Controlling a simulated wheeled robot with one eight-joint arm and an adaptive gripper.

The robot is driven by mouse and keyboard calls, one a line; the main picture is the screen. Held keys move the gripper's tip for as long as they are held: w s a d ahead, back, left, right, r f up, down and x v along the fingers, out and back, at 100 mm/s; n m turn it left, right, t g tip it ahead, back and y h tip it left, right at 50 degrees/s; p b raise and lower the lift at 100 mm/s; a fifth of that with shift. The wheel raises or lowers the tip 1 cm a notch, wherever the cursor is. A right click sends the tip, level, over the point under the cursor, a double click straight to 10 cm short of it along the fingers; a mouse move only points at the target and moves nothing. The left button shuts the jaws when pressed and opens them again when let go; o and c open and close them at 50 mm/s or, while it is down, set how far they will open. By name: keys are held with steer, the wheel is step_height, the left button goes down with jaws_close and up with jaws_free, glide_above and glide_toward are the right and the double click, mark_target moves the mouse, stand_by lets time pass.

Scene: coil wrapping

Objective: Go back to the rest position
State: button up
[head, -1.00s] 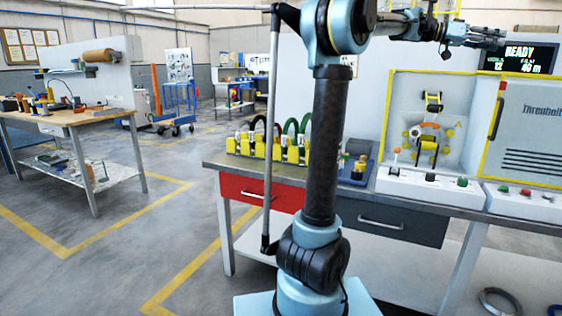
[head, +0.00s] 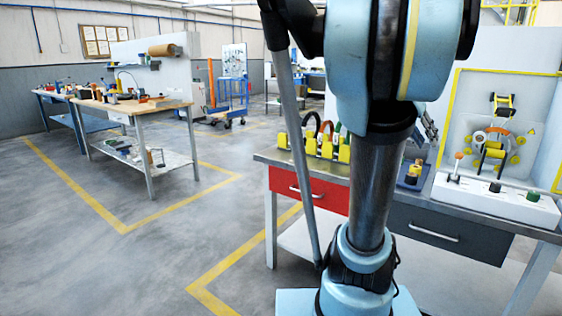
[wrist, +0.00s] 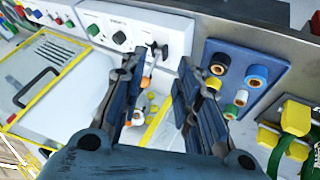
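My gripper (wrist: 158,85) shows in the wrist view with its two dark fingers apart and nothing between them. It hangs above the bench, over the area of the white control box (wrist: 140,32) and the blue holder (wrist: 242,75). In the head view my arm's upright column and large joint fill the middle. A dark part of my gripper (head: 426,122) shows just right of the column; the rest is hidden behind the arm.
The wrapping machine with a yellow frame (head: 451,110) stands on the bench at right. Coils in yellow stands (head: 326,148) sit at the bench's left end. A wooden workbench (head: 133,106) stands far left. The grey floor (head: 90,230) between is clear.

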steer(key=s+a+f+n+t+y, duration=0.1)
steer(key=s+a+f+n+y, duration=0.2)
steer(key=a+f, duration=1)
steer(key=s+a+f+n+t+y, duration=0.1)
steer(key=s+a+f+n+y, duration=0.3)
steer(key=a+f, duration=0.8)
steer(key=s+a+n, duration=0.2)
steer(key=s, duration=0.2)
steer(key=shift+s+f+n+y, duration=0.3)
steer(key=shift+s+f+n, duration=0.1)
steer(key=shift+w+f, duration=0.2)
steer(key=shift+w, duration=0.25)
steer(key=shift+d, duration=0.1)
